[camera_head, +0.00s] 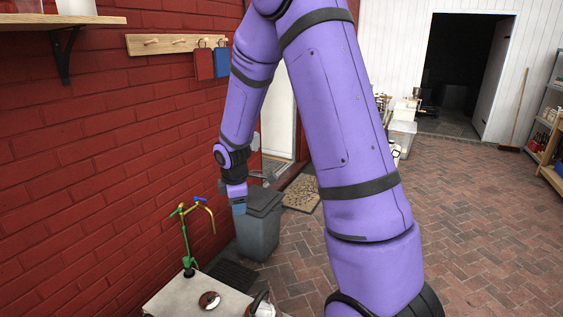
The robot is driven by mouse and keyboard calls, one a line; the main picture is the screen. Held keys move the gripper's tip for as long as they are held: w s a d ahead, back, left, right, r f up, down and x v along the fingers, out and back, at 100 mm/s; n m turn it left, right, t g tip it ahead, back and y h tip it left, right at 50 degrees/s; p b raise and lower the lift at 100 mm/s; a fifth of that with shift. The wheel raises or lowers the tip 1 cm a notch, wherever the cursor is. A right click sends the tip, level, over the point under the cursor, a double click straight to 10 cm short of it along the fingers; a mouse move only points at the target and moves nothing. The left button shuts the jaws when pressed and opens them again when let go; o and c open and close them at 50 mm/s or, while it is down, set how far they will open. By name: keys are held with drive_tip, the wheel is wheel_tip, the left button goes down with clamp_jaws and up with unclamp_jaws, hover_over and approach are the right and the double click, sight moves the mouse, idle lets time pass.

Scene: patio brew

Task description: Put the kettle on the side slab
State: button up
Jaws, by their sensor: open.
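A pale slab (168,299) is at the bottom of the view, against the brick wall. What looks like the kettle (264,309), with a dark handle and a light body, shows at the slab's right end. The bottom edge of the picture cuts it off, and I cannot tell what it rests on. My gripper (239,208) is small in view, pointing down in front of the grey bin. It is open, above and apart from the slab and the kettle, with nothing seen in it.
A green and yellow tap stand (186,243) rises at the slab's back. A round reddish-brown lid-like thing (209,300) lies on the slab. A grey bin (258,232) stands behind. My arm hides much of the middle; brick paving (480,240) at right is clear.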

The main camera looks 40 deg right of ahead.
drive_tip(key=s+a+r+m+t, duration=0.1)
drive_tip(key=s+a+r+m, duration=0.2)
drive_tip(key=s+r, duration=0.45)
drive_tip(key=s+a+r+m+t, duration=0.15)
drive_tip(key=s+r+m, duration=0.3)
drive_tip(key=r, duration=0.65)
drive_tip(key=s+a+r+m, duration=0.2)
drive_tip(key=s+r, duration=0.1)
drive_tip(key=s, duration=0.5)
drive_tip(key=s+a+r+m+y, duration=0.1)
drive_tip(key=s+a+r+m, duration=0.1)
drive_tip(key=s, duration=0.6)
drive_tip(key=shift+s+a+r+m+y, duration=0.3)
drive_tip(key=shift+s+a+r+m, duration=0.1)
drive_tip(key=shift+r+m, duration=0.35)
